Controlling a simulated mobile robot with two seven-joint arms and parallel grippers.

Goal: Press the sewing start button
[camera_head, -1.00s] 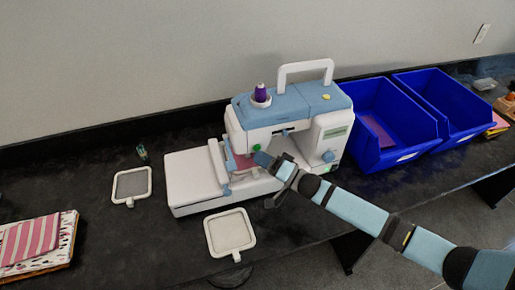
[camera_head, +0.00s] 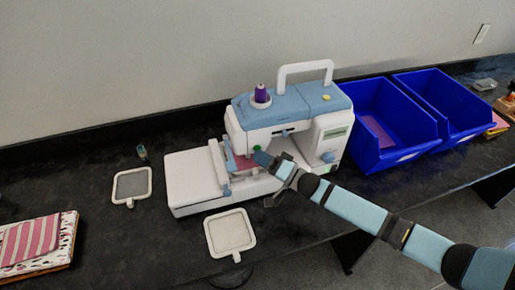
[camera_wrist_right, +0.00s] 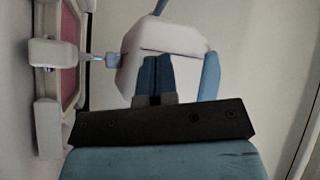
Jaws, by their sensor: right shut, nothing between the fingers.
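The white and blue sewing machine (camera_head: 290,115) stands on the dark counter. A green button (camera_head: 257,149) shows low on the front of its head. My right gripper (camera_head: 262,158) is shut and empty, its tips at the machine's head right by the green button; I cannot tell whether they touch it. In the right wrist view the closed blue fingers (camera_wrist_right: 155,75) lie in front of the white head (camera_wrist_right: 165,45), and the button is hidden. A hoop with pink fabric (camera_wrist_right: 68,55) is at the left of that view. My left gripper is not in view.
Two blue bins (camera_head: 385,120) stand to the right of the machine. Folded striped cloth (camera_head: 30,238) lies at the far left.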

